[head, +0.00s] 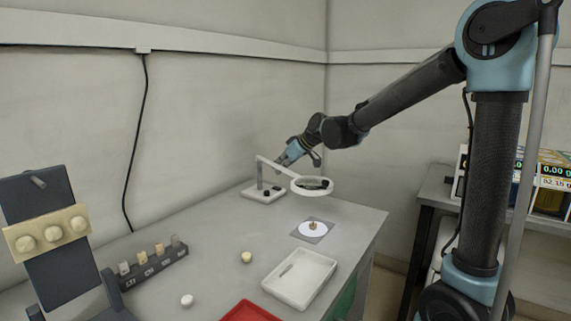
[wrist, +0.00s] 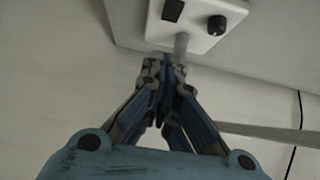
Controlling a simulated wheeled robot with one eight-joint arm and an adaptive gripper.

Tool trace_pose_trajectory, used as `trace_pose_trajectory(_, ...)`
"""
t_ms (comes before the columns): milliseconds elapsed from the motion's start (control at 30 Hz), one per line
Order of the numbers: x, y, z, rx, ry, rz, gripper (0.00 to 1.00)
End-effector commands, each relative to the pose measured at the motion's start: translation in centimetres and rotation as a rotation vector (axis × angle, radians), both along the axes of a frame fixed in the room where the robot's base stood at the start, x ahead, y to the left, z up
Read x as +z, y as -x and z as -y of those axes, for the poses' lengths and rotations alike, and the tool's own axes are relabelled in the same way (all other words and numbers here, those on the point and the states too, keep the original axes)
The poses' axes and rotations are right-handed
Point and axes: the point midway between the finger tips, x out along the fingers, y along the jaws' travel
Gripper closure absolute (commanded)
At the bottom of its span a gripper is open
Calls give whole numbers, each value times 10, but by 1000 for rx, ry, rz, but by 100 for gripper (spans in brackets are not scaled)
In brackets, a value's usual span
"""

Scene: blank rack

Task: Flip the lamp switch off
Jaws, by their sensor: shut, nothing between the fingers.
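The ring lamp has a white base (head: 264,194), a grey post, an arm and a white ring head (head: 312,193), at the back of the table. In the wrist view the base (wrist: 196,38) shows at the top with a black rocker switch (wrist: 173,10), a round black knob (wrist: 217,25) and the grey post (wrist: 181,45). I cannot tell which way the rocker is tipped. My gripper (wrist: 172,66) is shut and empty, its tips close to the post in the picture; contact cannot be told. In the head view my gripper (head: 284,160) is above the base, behind the lamp arm.
A small plate with a brass piece (head: 312,227), a white tray (head: 299,279), a red tray (head: 248,311) and round knobs (head: 246,257) lie on the table. A dark rack (head: 155,265) stands at left.

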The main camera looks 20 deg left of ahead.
Motion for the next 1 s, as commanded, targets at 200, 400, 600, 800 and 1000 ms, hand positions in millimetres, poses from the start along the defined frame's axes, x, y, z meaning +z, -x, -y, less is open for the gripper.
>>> trace_pose_trajectory(200, -25, -4, -13, -1, 0, -1, 100)
trace_pose_trajectory(400, -45, -4, -13, -1, 0, -1, 100)
trace_pose_trajectory(600, -52, -3, -13, 0, 0, 0, 100)
trace_pose_trajectory(800, -52, -3, -13, 0, 0, 0, 100)
trace_pose_trajectory(1000, -52, -6, -11, -4, 5, -2, 100)
